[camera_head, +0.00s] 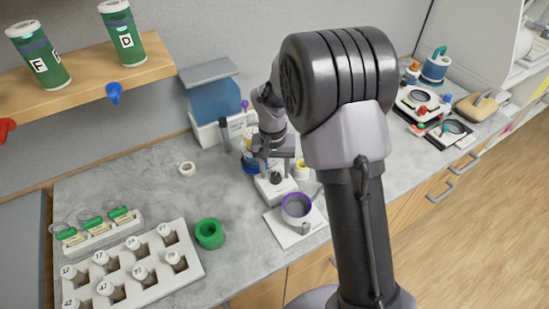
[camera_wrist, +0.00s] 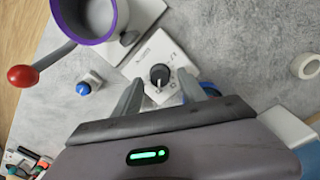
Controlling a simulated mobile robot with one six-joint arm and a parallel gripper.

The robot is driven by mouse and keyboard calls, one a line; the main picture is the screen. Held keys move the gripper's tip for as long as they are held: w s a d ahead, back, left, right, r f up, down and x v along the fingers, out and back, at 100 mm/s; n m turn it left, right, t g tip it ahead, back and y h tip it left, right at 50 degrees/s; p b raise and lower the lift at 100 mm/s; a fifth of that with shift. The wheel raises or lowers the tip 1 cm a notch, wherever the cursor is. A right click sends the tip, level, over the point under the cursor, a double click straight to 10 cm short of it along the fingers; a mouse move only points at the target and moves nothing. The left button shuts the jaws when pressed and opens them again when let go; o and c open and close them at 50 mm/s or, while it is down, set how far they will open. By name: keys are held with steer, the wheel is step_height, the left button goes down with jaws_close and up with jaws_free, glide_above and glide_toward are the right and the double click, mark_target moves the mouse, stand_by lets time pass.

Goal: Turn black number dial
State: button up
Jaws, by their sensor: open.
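The black number dial (camera_wrist: 159,75) is a round knob on a small white base plate (camera_wrist: 150,50), with markings printed around it. In the head view the dial (camera_head: 275,177) sits on the counter in front of my arm. My gripper (camera_wrist: 162,88) is open, its two grey fingers pointing at the dial. In the wrist view the dial shows between and just beyond the fingertips. I cannot tell whether either finger touches it. In the head view my gripper (camera_head: 273,155) is over the dial's plate, its fingertips hard to make out.
A purple-rimmed pot (camera_wrist: 88,16) with a red-ended handle (camera_wrist: 22,75) stands close beside the dial. A blue knob (camera_wrist: 83,88) is nearby. A white ring (camera_wrist: 306,66) lies to the right. A green ring (camera_head: 209,234) and a vial rack (camera_head: 190,262) are at the head view's left.

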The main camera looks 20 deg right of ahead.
mark_target(273, 175)
step_height(273, 175, up, 17)
steer(key=p, duration=0.4)
steer(key=shift+a+f, duration=0.2)
steer(key=shift+a, duration=0.1)
steer(key=shift+w, duration=0.1)
steer(key=s+a+f+m+t+y+b, duration=0.1)
steer(key=s+t+b, duration=0.5)
steer(key=s, duration=1.9)
steer(key=a+y+b, duration=0.1)
steer(key=a+b, duration=0.1)
steer(key=b, duration=0.3)
